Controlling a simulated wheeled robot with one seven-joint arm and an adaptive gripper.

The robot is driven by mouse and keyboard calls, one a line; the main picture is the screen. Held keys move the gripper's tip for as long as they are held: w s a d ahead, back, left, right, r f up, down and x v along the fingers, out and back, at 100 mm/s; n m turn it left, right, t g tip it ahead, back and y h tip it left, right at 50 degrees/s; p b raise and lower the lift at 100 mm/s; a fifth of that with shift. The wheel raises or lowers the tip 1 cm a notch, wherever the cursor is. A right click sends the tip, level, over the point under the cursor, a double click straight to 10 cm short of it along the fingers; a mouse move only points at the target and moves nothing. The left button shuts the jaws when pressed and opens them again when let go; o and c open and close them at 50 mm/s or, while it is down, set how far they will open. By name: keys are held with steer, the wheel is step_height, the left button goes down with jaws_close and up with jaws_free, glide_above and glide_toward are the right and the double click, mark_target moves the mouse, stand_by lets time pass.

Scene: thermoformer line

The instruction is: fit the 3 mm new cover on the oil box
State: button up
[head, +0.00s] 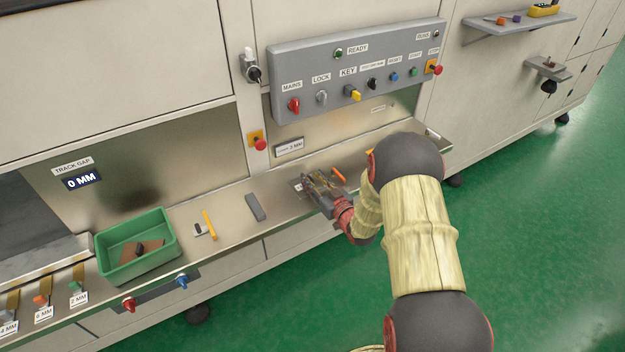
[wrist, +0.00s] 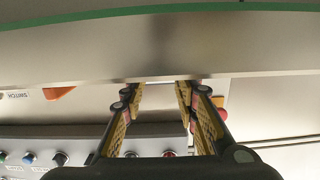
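My gripper (head: 322,188) is low over the metal ledge, below the control panel. In the wrist view its two fingers (wrist: 158,92) stand apart with nothing visible between them. A small plate reading 3 MM (head: 289,148) is on the wall behind the ledge; I cannot tell if it is a cover or only a label. No oil box can be made out for certain. The gripper hides part of the ledge, where a white label edge (head: 298,187) and an orange piece (head: 338,174) show beside it.
A green bin (head: 161,262) with a brown piece and dark object stands on the ledge. A yellow stick (head: 209,224) and grey bar (head: 255,207) lie right of it. The control panel (head: 350,72) overhangs the ledge.

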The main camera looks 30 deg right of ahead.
steer(key=s+r, duration=0.1)
steer(key=s, duration=1)
steer(key=shift+s+d, duration=0.2)
steer(key=shift+s, duration=0.1)
